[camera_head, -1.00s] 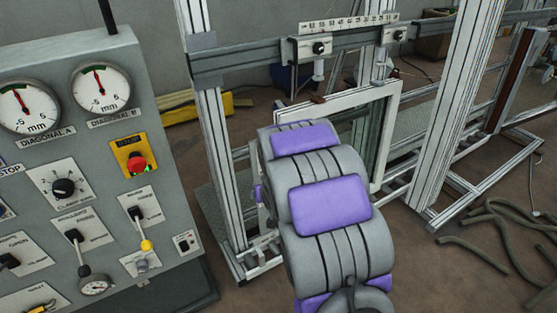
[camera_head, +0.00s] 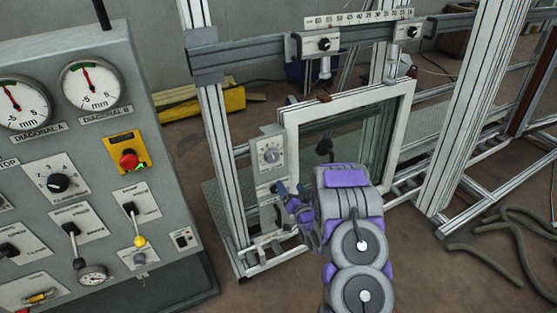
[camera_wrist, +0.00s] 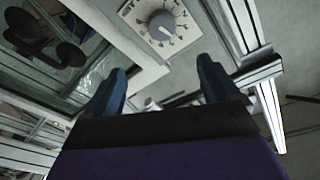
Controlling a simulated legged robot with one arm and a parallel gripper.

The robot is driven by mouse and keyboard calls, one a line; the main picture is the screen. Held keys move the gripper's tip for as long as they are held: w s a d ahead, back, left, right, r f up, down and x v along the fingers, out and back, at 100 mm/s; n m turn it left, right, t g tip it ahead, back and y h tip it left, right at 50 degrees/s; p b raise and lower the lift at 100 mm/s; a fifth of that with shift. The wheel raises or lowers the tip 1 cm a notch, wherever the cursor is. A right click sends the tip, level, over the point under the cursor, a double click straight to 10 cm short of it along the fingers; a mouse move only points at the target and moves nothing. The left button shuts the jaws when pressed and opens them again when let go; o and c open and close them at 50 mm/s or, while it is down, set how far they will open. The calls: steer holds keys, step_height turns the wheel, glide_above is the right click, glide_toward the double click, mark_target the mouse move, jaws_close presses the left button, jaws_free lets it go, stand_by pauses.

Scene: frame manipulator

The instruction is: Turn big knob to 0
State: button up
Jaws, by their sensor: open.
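A round grey knob (camera_head: 271,155) sits on a pale dial plate fixed to the frame's left post, beside the white-framed glass pane. In the wrist view the same knob (camera_wrist: 160,24) is at the top centre, with a white mark towards its lower right and scale marks around it; the numbers are too small to read. My gripper (camera_head: 290,189) is just below and right of the knob plate in the head view. In the wrist view its two blue fingers (camera_wrist: 162,72) are spread apart and empty, with the knob beyond their tips. They do not appear to touch it.
A grey control panel (camera_head: 100,225) with gauges, a red button (camera_head: 129,159), a smaller black knob (camera_head: 58,183) and levers stands at the left. The white-framed glass pane (camera_head: 408,100) stands right behind my arm. Hoses (camera_head: 505,265) lie on the floor at right.

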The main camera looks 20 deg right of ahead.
mark_target(274, 158)
steer(key=w+b, duration=0.1)
steer(key=w, duration=0.4)
steer(key=w+b, duration=0.1)
steer(key=w, duration=0.5)
steer(key=w+b, duration=0.1)
steer(key=w, duration=0.4)
steer(key=shift+w+d, duration=0.25)
steer(key=shift+d, duration=0.15)
steer(key=shift+w+d, duration=0.1)
steer(key=shift+w, duration=0.15)
steer(key=c, duration=1.1)
